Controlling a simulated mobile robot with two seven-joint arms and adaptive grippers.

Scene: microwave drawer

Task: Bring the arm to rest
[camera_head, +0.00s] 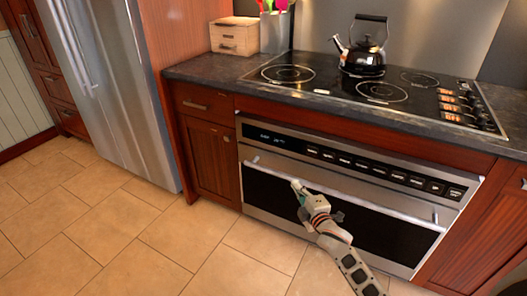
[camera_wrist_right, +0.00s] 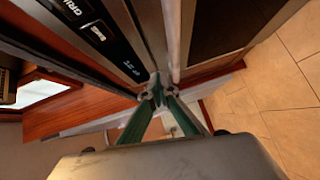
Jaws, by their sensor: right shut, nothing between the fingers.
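The drawer has a dark window and looks shut or nearly so. My right arm reaches in from the bottom of the head view. My left gripper is not in view.
The control panel (camera_head: 350,164) is above the handle. A cooktop with a black kettle (camera_head: 362,55) sits on the dark counter (camera_head: 205,68). A wooden box (camera_head: 234,37) stands at the counter's left. A steel fridge (camera_head: 115,85) is at left. The tiled floor (camera_head: 110,225) is clear.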

